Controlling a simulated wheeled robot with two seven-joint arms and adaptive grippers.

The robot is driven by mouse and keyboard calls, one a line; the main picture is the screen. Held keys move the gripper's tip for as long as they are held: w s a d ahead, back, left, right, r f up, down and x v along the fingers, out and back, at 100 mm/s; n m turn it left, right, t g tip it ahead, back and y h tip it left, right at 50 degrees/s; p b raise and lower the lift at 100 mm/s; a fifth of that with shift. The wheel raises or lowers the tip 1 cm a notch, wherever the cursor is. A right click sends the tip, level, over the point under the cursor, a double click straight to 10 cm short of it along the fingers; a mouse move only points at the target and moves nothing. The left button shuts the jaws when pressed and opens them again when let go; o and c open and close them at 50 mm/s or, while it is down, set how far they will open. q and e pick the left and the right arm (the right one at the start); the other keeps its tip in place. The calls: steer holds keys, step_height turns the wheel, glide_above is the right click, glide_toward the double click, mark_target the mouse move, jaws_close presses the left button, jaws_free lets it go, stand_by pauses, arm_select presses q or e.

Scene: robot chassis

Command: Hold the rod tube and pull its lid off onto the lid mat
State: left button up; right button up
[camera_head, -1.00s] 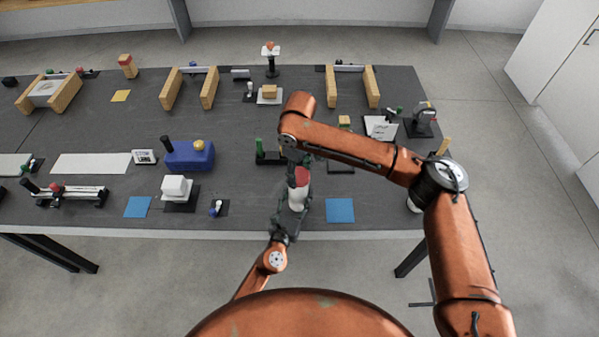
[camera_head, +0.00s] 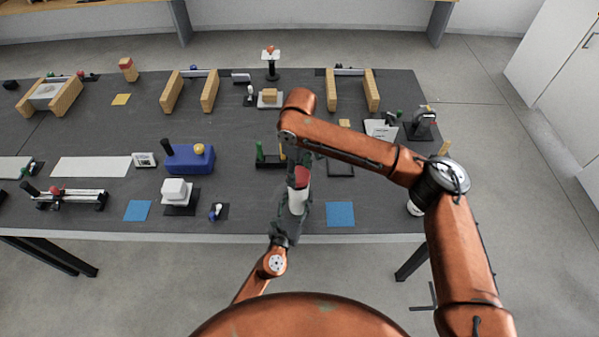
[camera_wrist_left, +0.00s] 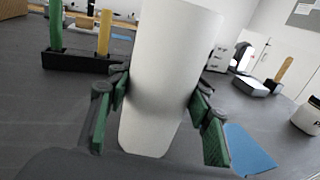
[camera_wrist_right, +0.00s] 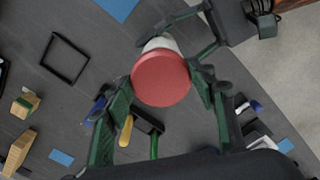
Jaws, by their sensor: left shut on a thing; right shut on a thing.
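The white rod tube (camera_head: 297,203) stands near the front of the table with its red lid (camera_head: 301,177) at the top. My left gripper (camera_wrist_left: 160,105) is shut around the tube's body; the tube's top is cut off in the left wrist view. My right gripper (camera_wrist_right: 162,85) comes from above and is shut on the red lid (camera_wrist_right: 160,79). A bit of white tube shows beside the lid in the right wrist view; I cannot tell if the two are apart. A blue mat (camera_head: 340,213), seemingly the lid mat, lies bare right of the tube.
A dark rack (camera_head: 270,164) with a green and a yellow rod stands behind the tube. A black frame (camera_head: 341,168) lies right of it. A small switch-like item (camera_head: 217,212) and a white block (camera_head: 176,191) stand to the left. Table is free around the blue mat.

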mark_target(299, 175)
steer(key=shift+r, duration=2)
arm_select(q)
steer(key=o, duration=1.8)
steer(key=shift+c, duration=0.2)
